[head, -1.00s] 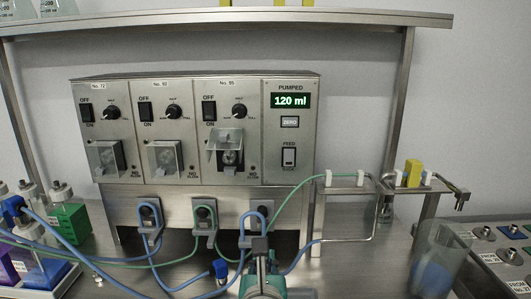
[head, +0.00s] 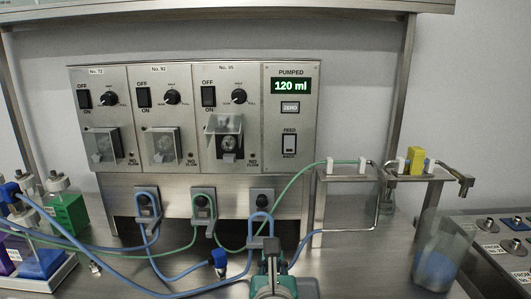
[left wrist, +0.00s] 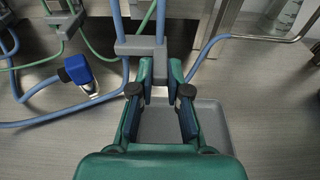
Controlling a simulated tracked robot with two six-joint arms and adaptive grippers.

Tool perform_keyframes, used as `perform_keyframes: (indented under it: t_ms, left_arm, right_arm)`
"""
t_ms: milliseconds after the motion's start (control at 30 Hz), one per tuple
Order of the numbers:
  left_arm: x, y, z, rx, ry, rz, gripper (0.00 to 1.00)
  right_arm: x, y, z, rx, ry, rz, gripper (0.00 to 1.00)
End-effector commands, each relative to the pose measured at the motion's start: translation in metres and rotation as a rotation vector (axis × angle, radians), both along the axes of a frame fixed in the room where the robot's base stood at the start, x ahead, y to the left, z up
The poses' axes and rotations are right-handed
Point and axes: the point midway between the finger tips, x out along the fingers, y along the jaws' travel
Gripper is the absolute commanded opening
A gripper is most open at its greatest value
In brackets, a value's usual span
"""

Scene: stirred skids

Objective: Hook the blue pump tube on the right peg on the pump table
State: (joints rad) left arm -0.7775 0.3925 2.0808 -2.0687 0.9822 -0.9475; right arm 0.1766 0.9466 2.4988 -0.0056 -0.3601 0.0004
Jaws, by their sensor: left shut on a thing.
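My left gripper (head: 271,262) is green and grey and is shut on the grey holder (head: 263,243) of the blue pump tube (head: 249,228). The holder (left wrist: 140,46) also shows in the left wrist view, between both blue tube legs, just beyond my fingertips (left wrist: 161,72). The tube's loop stands upright at the right peg (head: 261,201), its top slightly below the knob in the head view. I cannot tell whether the loop is around the peg or in front of it. My right gripper is not in view.
A blue tube loop is at the left peg (head: 147,204) and a green one at the middle peg (head: 202,202). A blue connector (head: 219,259) lies on the table left of my gripper. A metal rack (head: 347,174) and a clear beaker (head: 443,250) stand right.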

Motion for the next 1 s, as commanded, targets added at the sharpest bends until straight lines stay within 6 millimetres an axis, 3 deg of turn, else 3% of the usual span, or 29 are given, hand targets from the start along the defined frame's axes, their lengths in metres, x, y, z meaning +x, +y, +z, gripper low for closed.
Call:
perform_keyframes:
  t_ms: [1000]
  left_arm:
    - [0.024, 0.0, 0.0, -0.001, 0.0, 0.0, 0.0]
  right_arm:
    - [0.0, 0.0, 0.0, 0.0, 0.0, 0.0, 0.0]
